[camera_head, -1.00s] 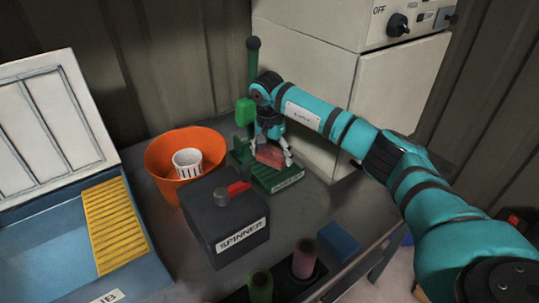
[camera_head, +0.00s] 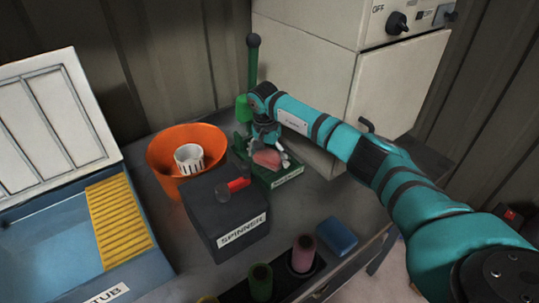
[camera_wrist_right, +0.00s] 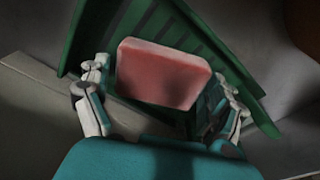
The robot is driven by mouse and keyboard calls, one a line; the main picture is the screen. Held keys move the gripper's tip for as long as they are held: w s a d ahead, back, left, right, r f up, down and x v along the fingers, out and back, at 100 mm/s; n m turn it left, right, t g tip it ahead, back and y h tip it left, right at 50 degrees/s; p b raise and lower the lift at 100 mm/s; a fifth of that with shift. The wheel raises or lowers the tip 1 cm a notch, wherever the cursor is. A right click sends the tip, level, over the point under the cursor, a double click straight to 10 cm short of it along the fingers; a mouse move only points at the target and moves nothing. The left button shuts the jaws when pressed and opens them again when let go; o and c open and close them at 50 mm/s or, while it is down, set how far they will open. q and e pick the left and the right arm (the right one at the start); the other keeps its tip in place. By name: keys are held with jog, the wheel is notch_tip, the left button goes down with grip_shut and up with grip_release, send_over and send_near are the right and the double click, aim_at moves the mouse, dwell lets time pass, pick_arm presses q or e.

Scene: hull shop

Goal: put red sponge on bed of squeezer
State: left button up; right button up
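The red sponge (camera_head: 267,158) lies on the ribbed green bed of the squeezer (camera_head: 288,181). In the right wrist view the sponge (camera_wrist_right: 163,72) is slightly turned on the green bed (camera_wrist_right: 240,82). My right gripper (camera_head: 268,148) is right over the bed, pointing down. In the wrist view its fingers (camera_wrist_right: 160,95) are spread on either side of the sponge, with narrow gaps showing between them and it. The squeezer's green post with a dark knob (camera_head: 253,62) rises behind the gripper. My left gripper is not in view.
A dark spinner box (camera_head: 228,215) with a red handle stands in front of the squeezer. An orange bucket (camera_head: 160,155) holding a white cup is left. A blue tub (camera_head: 50,250) is far left. A blue block (camera_head: 337,237) and colored rolls are at the front edge. A pale cabinet (camera_head: 310,60) stands behind.

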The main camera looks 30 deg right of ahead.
aim_at(267, 158)
jog(key=shift+r, duration=0.4)
jog(key=r+b, duration=0.1)
jog(key=r, duration=0.2)
jog(key=a+r+b, duration=0.1)
jog(key=r, duration=0.3)
jog(key=r+b, duration=0.1)
jog(key=r, duration=0.3)
jog(key=shift+s+a+r, duration=0.15)
jog(key=shift+s+r, duration=0.05)
jog(key=shift+s, duration=0.1)
